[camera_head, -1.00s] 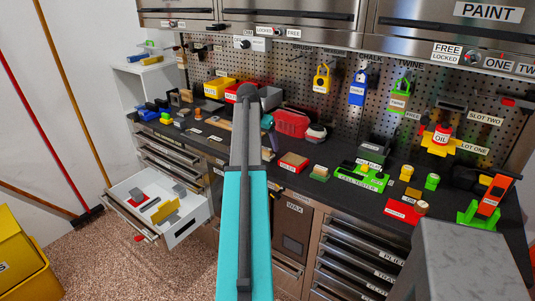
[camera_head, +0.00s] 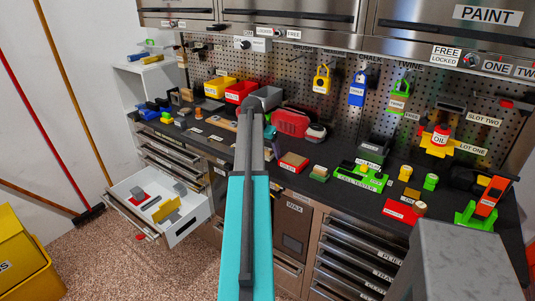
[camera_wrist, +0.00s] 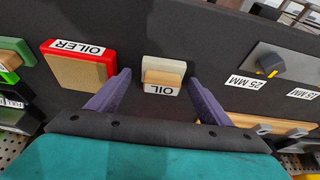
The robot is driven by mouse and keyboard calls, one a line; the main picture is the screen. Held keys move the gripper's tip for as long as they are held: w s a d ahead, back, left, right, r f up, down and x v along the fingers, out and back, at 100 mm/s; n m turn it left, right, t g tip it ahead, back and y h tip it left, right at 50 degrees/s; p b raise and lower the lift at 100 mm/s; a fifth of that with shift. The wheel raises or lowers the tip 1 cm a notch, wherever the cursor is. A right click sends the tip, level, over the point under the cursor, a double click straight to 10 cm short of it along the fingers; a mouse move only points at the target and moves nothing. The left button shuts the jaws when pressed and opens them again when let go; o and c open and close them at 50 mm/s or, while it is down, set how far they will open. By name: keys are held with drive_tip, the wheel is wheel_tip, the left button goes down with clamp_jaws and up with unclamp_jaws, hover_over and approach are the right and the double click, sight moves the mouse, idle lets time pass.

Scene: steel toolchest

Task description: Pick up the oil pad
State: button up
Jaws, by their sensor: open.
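The oil pad (camera_wrist: 163,77), a small tan block with a white part labelled OIL, lies on the dark worktop in the wrist view. My gripper (camera_wrist: 160,78) is open, with its two purple fingers apart on either side of the pad in the picture. I see no contact, and the height of the fingertips above the worktop is hard to tell.
A red OILER tray with a tan pad (camera_wrist: 80,71) sits left of the oil pad in the wrist view; the head view shows this OILER tray (camera_head: 293,162) too. A grey plate with a black knob (camera_wrist: 268,64) lies to the right. A drawer (camera_head: 183,232) stands open at left.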

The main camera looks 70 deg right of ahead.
sight(266, 148)
drive_tip(key=c, duration=1.1)
drive_tip(key=shift+r, duration=0.15)
drive_tip(key=shift+c, duration=0.2)
drive_tip(key=shift+r+b, duration=0.7)
drive_tip(key=shift+r, duration=0.95)
drive_tip(key=w+a+r+b, duration=0.1)
drive_tip(key=w+a+b, duration=0.2)
drive_tip(key=a, duration=1.2)
drive_tip(key=shift+w+a+r, duration=0.2)
drive_tip(key=shift+a+r, duration=0.05)
drive_tip(key=shift+a, duration=0.1)
drive_tip(key=o, duration=0.5)
drive_tip(key=c, duration=0.4)
drive_tip(key=shift+w, duration=0.15)
